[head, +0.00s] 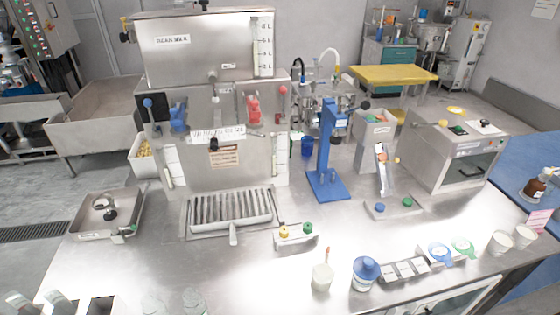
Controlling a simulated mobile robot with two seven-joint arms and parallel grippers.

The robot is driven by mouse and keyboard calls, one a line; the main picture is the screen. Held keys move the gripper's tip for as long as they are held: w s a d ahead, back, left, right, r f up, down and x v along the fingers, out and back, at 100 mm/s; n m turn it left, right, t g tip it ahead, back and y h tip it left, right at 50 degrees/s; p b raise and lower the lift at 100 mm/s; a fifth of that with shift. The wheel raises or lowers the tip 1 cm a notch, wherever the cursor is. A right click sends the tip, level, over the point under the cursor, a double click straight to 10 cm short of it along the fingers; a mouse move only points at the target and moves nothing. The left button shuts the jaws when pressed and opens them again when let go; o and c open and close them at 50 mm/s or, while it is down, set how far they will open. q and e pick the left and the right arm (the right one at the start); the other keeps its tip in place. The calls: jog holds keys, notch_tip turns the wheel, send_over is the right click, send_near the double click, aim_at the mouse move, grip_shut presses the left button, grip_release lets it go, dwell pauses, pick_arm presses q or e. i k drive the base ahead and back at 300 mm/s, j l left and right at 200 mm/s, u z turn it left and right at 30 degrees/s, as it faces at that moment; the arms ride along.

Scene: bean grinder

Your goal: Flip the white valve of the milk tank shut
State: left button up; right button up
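The steel milk tank (203,48) stands at the upper left, on top of the steel machine body. It has a paper label and a level gauge on its right front. A small pale valve (213,76) is at the bottom middle of the tank's front. It looks like the white valve, but it is too small to tell which way its handle points or whether it is open. A blue valve (178,118) is below to its left, and a red valve (253,109) below to its right.
A slotted tray (232,232) juts forward below the machine. A blue press stand (327,150) stands to its right. Cups and a blue-lidded jar (365,275) line the front right. The steel counter's front middle is mostly bare.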

aim_at(214, 92)
jog(key=i+j+z, duration=0.1)
jog(key=i+j, duration=0.15)
jog(key=j, duration=0.2)
jog(key=i+j+z, duration=0.15)
jog(key=j, duration=0.3)
jog(key=i+j+z, duration=0.1)
jog(key=i+j, duration=0.2)
jog(key=j, duration=0.2)
jog(key=i+j+z, duration=0.1)
jog(key=j, duration=0.45)
jog(key=i+j+z, duration=0.1)
jog(key=i+j, duration=0.15)
jog(key=j, duration=0.25)
jog(key=i+j+z, duration=0.15)
jog(key=j, duration=0.4)
jog(key=i+j+z, duration=0.1)
jog(key=j, duration=0.45)
jog(key=i+j+z, duration=0.1)
jog(key=j, duration=0.5)
jog(key=i+l, duration=0.05)
